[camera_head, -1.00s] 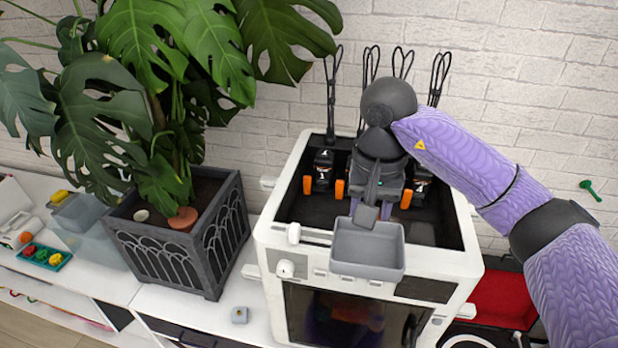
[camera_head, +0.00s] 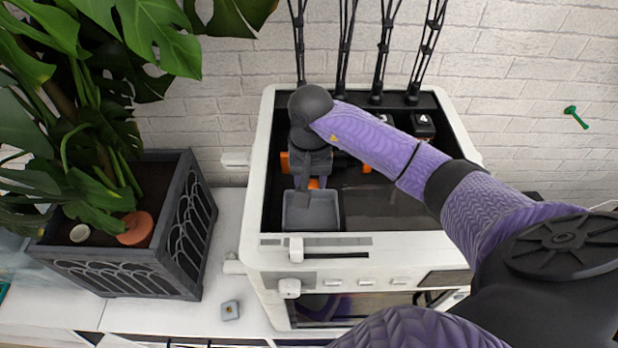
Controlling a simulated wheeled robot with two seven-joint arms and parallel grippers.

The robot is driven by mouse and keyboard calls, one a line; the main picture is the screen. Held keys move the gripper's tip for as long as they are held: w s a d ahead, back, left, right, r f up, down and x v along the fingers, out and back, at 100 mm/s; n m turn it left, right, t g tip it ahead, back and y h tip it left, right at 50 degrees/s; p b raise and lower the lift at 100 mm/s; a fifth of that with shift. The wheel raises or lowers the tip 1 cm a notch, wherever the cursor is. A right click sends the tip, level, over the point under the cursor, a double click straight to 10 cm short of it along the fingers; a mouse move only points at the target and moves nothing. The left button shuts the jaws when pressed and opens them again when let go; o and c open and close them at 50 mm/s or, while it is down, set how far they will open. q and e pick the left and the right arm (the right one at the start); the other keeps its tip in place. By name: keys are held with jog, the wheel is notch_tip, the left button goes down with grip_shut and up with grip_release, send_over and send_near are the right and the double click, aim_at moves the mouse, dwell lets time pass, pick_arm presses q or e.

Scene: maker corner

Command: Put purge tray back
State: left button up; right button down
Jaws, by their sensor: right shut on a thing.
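The purge tray (camera_head: 312,222) is a small grey open box. It is in the left part of the dark open top of the white printer (camera_head: 357,250), just behind the front edge. My right gripper (camera_head: 303,196) is shut on the tray at its back side, with the wrist above it. Whether the tray touches the printer's floor or hangs just above it I cannot tell. My left gripper does not show.
Print heads with orange parts (camera_head: 366,168) sit at the back of the printer, partly behind my arm. A planter (camera_head: 150,265) with a large leafy plant stands to the left. A small grey block (camera_head: 230,310) lies on the white counter (camera_head: 170,317).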

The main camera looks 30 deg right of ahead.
jog(key=shift+f, duration=0.3)
jog(key=shift+c, duration=1.3)
grip_release()
jog(key=shift+r, duration=0.4)
notch_tip(320, 180, up, 12)
jog(key=b, duration=0.1)
jog(key=shift+f, duration=0.2)
